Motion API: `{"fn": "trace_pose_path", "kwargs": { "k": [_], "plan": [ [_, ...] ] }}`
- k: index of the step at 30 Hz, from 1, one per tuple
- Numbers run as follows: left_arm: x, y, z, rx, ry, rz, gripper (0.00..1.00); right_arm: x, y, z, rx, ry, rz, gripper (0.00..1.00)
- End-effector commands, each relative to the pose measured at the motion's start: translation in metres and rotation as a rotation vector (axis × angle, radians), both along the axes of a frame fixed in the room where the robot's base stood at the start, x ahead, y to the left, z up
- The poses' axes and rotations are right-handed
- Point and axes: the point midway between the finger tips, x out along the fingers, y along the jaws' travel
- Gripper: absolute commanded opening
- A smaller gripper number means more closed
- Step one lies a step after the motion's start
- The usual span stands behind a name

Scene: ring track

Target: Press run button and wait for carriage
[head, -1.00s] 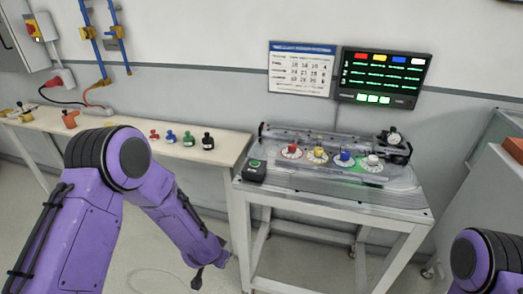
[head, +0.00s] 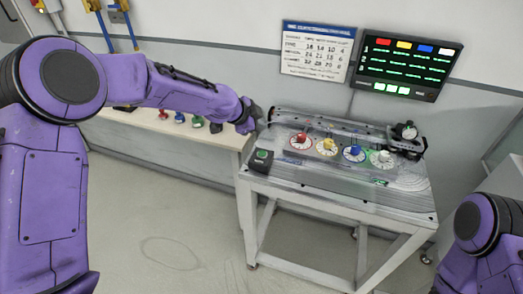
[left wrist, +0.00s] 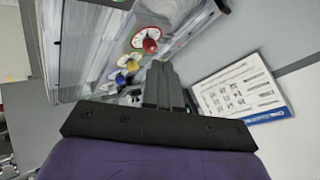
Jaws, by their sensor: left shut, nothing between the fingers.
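The run button is a green button on a small black box (head: 262,155) at the front left corner of the grey track table (head: 340,195). My left gripper (head: 254,120) is shut and empty. It hangs near the table's left end, behind and above the button box, apart from it in the picture. In the left wrist view its closed fingers (left wrist: 163,82) point toward the table; the button is not visible there. A dark unit with a round gauge (head: 408,131), possibly the carriage, stands at the track's right end. My right gripper is not in view; only its arm shows.
Dials with red (head: 301,138), yellow (head: 328,143), blue (head: 354,150) and white (head: 384,156) knobs line the table. A lit screen (head: 408,67) and a printed chart (head: 318,50) hang on the wall. A side bench (head: 150,121) holds small coloured pieces. The floor in front is clear.

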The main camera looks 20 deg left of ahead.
Motion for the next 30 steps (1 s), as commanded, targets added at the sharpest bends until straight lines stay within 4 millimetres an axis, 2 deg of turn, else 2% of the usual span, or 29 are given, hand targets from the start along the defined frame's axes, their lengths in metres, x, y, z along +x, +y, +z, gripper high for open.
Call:
{"fn": "trace_pose_path", "kwargs": {
  "k": [7, 21, 30],
  "plan": [
    [0.0, -0.001, -0.01, -0.001, 0.001, 0.0, 0.0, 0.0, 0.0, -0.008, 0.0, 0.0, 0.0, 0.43],
    [0.0, 0.001, -0.078, -0.001, 0.002, 0.006, 0.0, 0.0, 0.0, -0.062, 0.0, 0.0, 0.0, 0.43],
    [0.0, 0.001, -0.09, 0.0, 0.001, 0.004, 0.0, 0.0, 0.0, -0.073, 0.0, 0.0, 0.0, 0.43]
  ]
}}
